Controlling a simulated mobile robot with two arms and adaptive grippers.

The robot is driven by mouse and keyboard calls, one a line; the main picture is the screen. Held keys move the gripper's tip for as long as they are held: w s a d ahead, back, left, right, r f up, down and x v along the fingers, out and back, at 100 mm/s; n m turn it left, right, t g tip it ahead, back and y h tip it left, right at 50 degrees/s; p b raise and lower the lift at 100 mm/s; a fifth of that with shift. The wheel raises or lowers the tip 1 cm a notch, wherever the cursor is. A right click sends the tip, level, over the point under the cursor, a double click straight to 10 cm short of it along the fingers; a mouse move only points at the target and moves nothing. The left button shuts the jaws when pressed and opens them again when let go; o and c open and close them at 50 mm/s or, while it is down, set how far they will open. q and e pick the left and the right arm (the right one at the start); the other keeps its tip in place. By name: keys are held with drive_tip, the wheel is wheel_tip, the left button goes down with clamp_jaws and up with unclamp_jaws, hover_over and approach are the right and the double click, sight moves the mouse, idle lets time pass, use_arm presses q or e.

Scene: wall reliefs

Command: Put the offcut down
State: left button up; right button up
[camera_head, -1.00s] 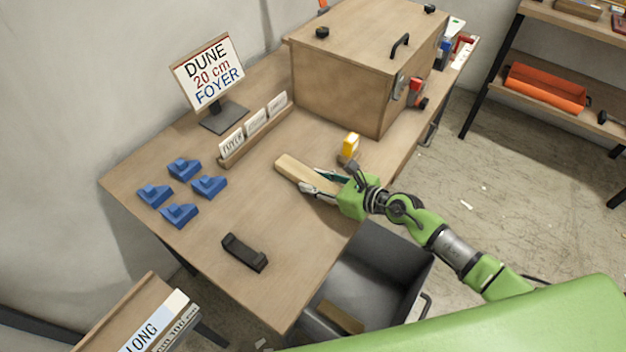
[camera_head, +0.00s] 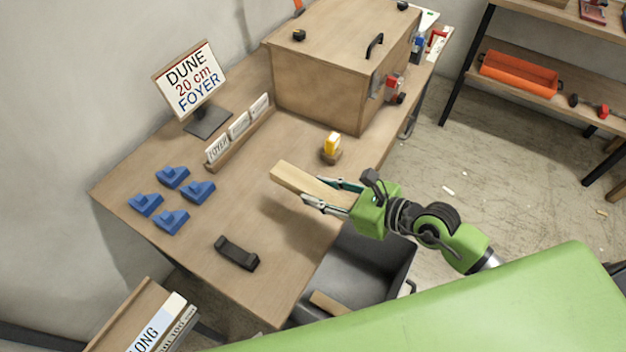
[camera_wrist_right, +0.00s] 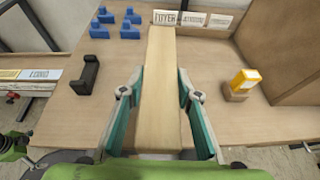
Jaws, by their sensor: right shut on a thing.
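The offcut (camera_head: 297,183), a pale flat wooden strip, is held by my right gripper (camera_head: 336,194) above the workbench top near its front edge. A shadow lies on the bench below and left of it. In the right wrist view the offcut (camera_wrist_right: 160,85) runs forward from between the two teal fingers of the right gripper (camera_wrist_right: 160,110). The grey bin (camera_head: 365,262) stands below the bench's front edge, with a piece of wood (camera_head: 328,303) in it.
The workbench (camera_head: 200,245) carries several blue blocks (camera_head: 172,176), a black bracket (camera_head: 237,252), a card rail (camera_head: 240,135), a sign (camera_head: 190,80), a yellow-topped item (camera_head: 331,147) and a large wooden box (camera_head: 335,80). The bench's middle is clear.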

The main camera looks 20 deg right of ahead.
drive_tip(key=shift+s+d+r, duration=0.1)
drive_tip(key=shift+s+r, duration=0.3)
drive_tip(key=shift+s, duration=0.35)
